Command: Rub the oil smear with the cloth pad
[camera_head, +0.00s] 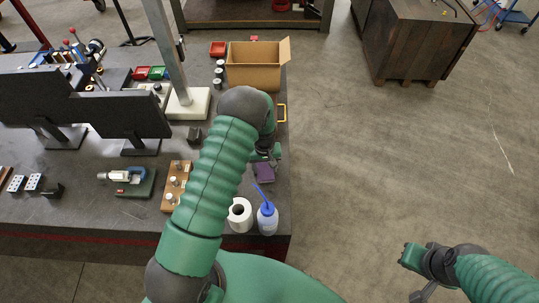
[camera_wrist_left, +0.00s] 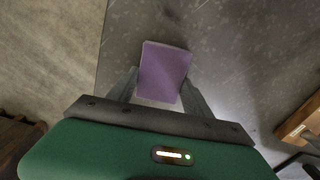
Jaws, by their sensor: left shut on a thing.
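The purple cloth pad (camera_head: 264,173) is at the right part of the dark table, next to a blue-capped bottle. In the left wrist view the pad (camera_wrist_left: 164,72) sits between the two fingers of my left gripper (camera_wrist_left: 160,88). In the head view my left gripper (camera_head: 263,158) is just above the pad and partly hidden by my arm. It is shut on the pad; I cannot tell if the pad touches the table. I cannot make out the oil smear in either view. My right gripper (camera_head: 412,257) is off the table, over the floor, and its fingers are not clear.
A white paper roll (camera_head: 240,215) and a blue-capped bottle (camera_head: 267,219) stand near the pad. A wooden block with pegs (camera_head: 176,186) lies to the left. An open cardboard box (camera_head: 254,66) stands at the back. The table (camera_head: 110,218) ends just right of the pad.

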